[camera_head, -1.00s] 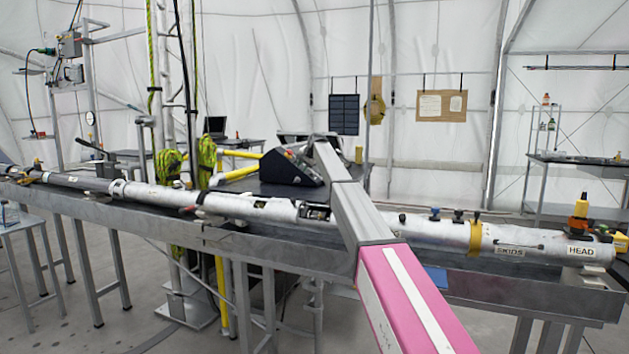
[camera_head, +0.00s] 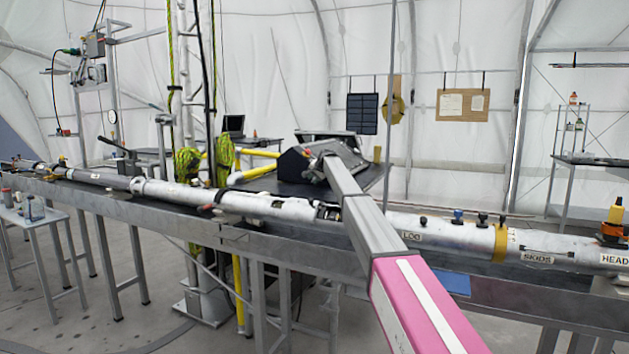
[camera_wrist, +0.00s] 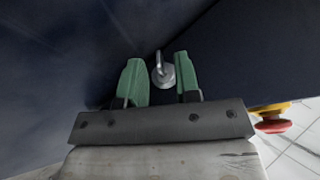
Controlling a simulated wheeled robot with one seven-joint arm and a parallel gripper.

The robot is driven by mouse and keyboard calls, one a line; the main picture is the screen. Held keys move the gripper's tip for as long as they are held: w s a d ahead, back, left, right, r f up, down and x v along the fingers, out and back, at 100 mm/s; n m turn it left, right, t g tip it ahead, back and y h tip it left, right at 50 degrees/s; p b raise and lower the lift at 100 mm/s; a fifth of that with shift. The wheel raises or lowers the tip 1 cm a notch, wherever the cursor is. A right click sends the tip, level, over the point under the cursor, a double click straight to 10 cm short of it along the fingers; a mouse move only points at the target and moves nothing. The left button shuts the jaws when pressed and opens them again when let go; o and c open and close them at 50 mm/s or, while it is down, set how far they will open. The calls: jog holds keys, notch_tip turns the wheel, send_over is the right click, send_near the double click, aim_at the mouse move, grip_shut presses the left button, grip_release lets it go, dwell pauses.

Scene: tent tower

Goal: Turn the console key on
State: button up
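The console (camera_head: 292,166) is a dark box with a sloped face, standing on the dark table behind the long metal tube. In the wrist view the key (camera_wrist: 162,72) is a small silver piece with a round base on the dark console surface. My gripper (camera_wrist: 157,72) is open, its two green fingers on either side of the key with gaps visible. Whether a finger touches the key I cannot tell. In the head view my arm reaches over the tube to the console, and the fingers are too small to make out there.
A red and yellow button (camera_wrist: 272,118) sticks out at the right in the wrist view. The long metal tube (camera_head: 440,232) lies across the bench under my arm. Yellow-green ropes (camera_head: 187,165) and a mast stand left of the console.

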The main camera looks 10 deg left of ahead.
grip_shut()
jog(key=shift+f, duration=0.1)
jog(key=shift+d+t+y, duration=0.1)
jog(key=shift+t+y, duration=0.2)
jog(key=shift+y, duration=0.4)
grip_release()
